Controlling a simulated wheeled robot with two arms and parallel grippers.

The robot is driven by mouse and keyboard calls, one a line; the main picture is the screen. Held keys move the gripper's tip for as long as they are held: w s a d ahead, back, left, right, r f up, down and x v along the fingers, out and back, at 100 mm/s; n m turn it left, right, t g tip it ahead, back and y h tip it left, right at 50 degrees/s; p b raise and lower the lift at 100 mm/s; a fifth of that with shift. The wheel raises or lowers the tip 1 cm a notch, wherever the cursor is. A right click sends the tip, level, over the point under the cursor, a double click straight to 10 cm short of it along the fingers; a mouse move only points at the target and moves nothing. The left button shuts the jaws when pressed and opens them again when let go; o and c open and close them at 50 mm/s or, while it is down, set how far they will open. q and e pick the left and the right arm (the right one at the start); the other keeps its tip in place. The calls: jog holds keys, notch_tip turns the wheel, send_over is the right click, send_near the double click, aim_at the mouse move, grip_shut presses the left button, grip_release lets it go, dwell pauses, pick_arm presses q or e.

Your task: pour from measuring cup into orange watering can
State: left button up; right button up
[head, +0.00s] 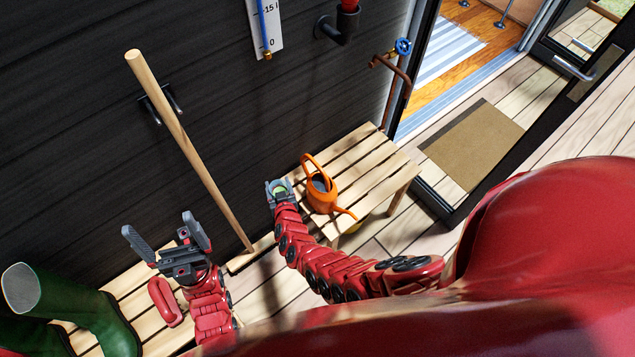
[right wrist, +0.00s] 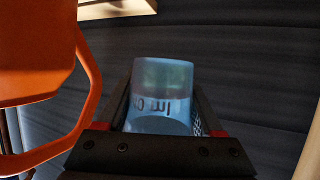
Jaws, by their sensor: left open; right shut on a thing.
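The orange watering can (head: 321,191) stands upright on a slatted wooden bench, its spout pointing toward the lower right. It also shows large at the left of the right wrist view (right wrist: 40,60). My right gripper (head: 279,186) is just left of the can, shut on the measuring cup (right wrist: 162,95). The cup is translucent blue with dark markings and seems to hold liquid. In the head view the cup (head: 281,188) is small and partly hidden by the gripper. My left gripper (head: 170,240) is open and empty at the lower left, in front of the dark wall.
The slatted bench (head: 372,174) has bare room right of the can. A wooden pole (head: 185,140) leans on the wall between my grippers. Green boots (head: 85,310) stand lower left. A pipe with blue tap (head: 403,47) is by the doorway; a doormat (head: 473,143) lies beyond the bench.

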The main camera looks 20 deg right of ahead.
jog(key=shift+f, duration=0.1)
jog(key=shift+s+d, duration=0.1)
jog(key=shift+d, duration=0.05)
jog(key=shift+d+m+b, duration=0.2)
jog(key=shift+m+b, duration=0.1)
jog(key=shift+b, duration=0.4)
jog(key=shift+y+b, duration=0.3)
jog(key=shift+b, duration=0.1)
jog(key=shift+d+r+m+b, duration=0.3)
jog(key=shift+m+b, duration=0.1)
jog(key=shift+b, duration=0.3)
jog(key=d+r+m+t+y+b, duration=0.2)
jog(key=d+r+m+y+b, duration=0.1)
jog(key=b, duration=0.5)
jog(key=shift+s+d+r+m+b, duration=0.4)
jog(key=shift+d+r+m, duration=0.2)
jog(key=shift+r+m, duration=0.45)
jog(key=shift+m, duration=0.35)
